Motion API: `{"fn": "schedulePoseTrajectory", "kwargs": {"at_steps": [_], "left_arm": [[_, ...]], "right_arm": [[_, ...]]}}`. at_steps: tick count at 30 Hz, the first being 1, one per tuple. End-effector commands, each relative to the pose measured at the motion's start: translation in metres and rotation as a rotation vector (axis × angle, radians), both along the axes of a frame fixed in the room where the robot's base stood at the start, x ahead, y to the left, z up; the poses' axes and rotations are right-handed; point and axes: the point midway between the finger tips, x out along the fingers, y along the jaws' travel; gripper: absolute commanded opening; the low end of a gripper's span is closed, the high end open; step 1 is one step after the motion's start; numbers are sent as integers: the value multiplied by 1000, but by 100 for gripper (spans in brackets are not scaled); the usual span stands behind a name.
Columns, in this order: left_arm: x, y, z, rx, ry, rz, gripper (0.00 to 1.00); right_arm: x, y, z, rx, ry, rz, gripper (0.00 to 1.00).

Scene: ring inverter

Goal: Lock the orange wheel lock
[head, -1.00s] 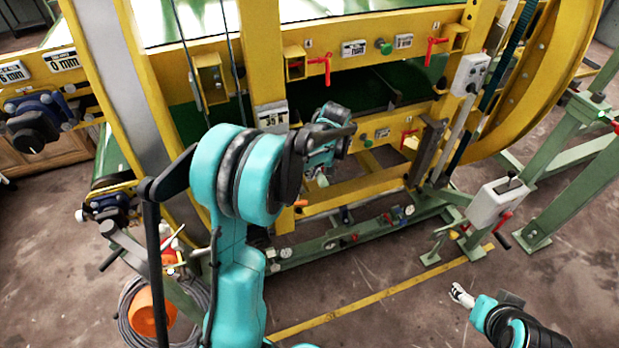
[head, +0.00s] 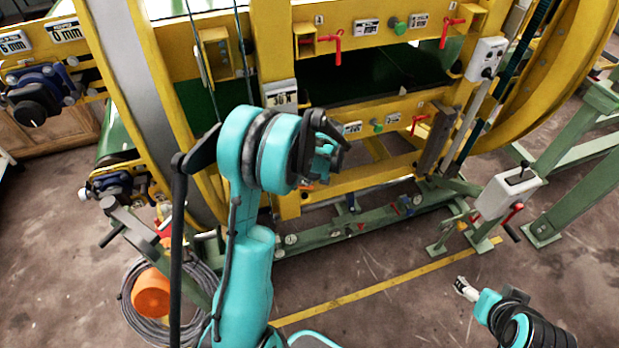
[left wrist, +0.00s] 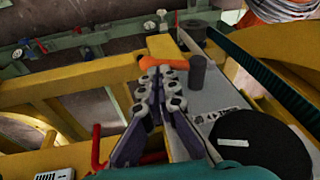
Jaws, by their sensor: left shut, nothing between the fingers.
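The orange lock handle (left wrist: 180,63) lies just past my left fingertips in the left wrist view, beside a dark upright cylinder (left wrist: 197,75). A small orange bit at the yellow frame shows in the head view (head: 306,187); I cannot tell if it is the same part. My left gripper (left wrist: 162,72) is shut and empty, its tips overlapping the handle's near edge in the picture; contact cannot be told. In the head view my left wrist mostly hides this gripper. My right gripper (head: 463,287) is low at the right, away from the machine, its fingers too small to judge.
The yellow ring inverter frame (head: 270,60) surrounds the work area. Red handles (head: 335,44) and green knobs (head: 389,24) sit on its rails. A black round knob (left wrist: 262,145) is close to my left gripper. An orange cylinder (head: 151,292) and coiled cable lie on the floor at left.

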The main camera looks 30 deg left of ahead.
Motion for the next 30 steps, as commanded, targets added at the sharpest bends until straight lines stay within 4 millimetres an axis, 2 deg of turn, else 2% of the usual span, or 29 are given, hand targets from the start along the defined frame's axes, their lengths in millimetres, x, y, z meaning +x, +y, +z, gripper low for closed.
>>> {"fn": "schedulePoseTrajectory", "kwargs": {"at_steps": [30], "left_arm": [[3, -2, -9, 88, 103, 0, 0]], "right_arm": [[0, 0, -13, 0, 0, 0, 74]]}}
